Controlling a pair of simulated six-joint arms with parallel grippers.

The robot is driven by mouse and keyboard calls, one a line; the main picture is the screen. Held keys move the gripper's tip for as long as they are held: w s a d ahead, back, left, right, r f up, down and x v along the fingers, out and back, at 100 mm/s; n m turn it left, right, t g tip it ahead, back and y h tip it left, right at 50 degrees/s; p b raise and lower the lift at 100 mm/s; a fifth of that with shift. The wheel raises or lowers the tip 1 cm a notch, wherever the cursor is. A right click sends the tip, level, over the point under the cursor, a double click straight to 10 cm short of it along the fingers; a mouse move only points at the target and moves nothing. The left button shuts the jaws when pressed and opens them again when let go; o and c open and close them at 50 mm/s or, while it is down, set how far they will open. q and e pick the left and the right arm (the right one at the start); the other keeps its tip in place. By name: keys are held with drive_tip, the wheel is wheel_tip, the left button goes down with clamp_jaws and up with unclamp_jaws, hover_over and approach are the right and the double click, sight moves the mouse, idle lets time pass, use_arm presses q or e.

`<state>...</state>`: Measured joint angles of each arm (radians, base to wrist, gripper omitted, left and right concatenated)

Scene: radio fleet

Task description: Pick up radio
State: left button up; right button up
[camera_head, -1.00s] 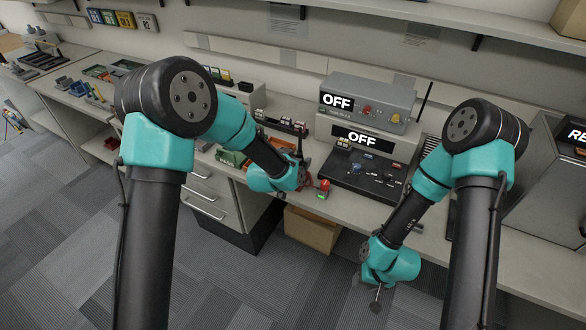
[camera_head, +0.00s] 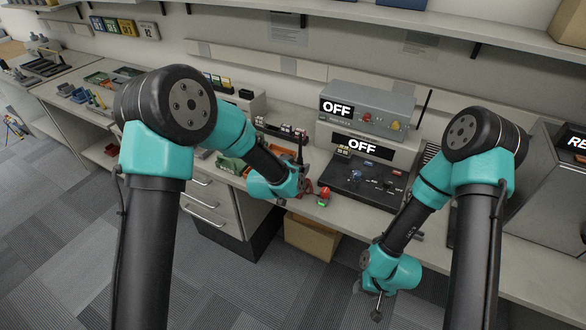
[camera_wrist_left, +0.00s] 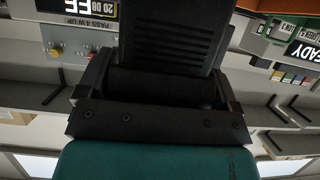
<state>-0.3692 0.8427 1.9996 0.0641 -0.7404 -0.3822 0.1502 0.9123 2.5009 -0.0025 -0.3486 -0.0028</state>
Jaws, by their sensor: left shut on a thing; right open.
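My left gripper (camera_head: 304,187) is at the front edge of the bench, left of the black control panel. It is shut on the radio, whose dark ribbed body (camera_wrist_left: 170,35) fills the space between the jaws in the left wrist view. In the head view a thin black upright part rises by this gripper, but my wrist hides most of the radio there. My right gripper (camera_head: 377,308) is open and empty, hanging low in front of the bench over the floor.
The grey unit marked OFF (camera_head: 372,112) and the black control panel (camera_head: 365,182) stand behind. A cardboard box (camera_head: 312,238) is under the bench. Trays and small parts lie at left.

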use_arm(q)
drive_tip(key=shift+r, duration=0.85)
drive_tip(key=shift+s+r, duration=0.15)
drive_tip(key=shift+r, duration=0.75)
drive_tip(key=s+r, duration=0.1)
drive_tip(key=s, duration=1.4)
drive_tip(key=shift+s, duration=0.35)
drive_tip(key=shift+w+r, duration=0.1)
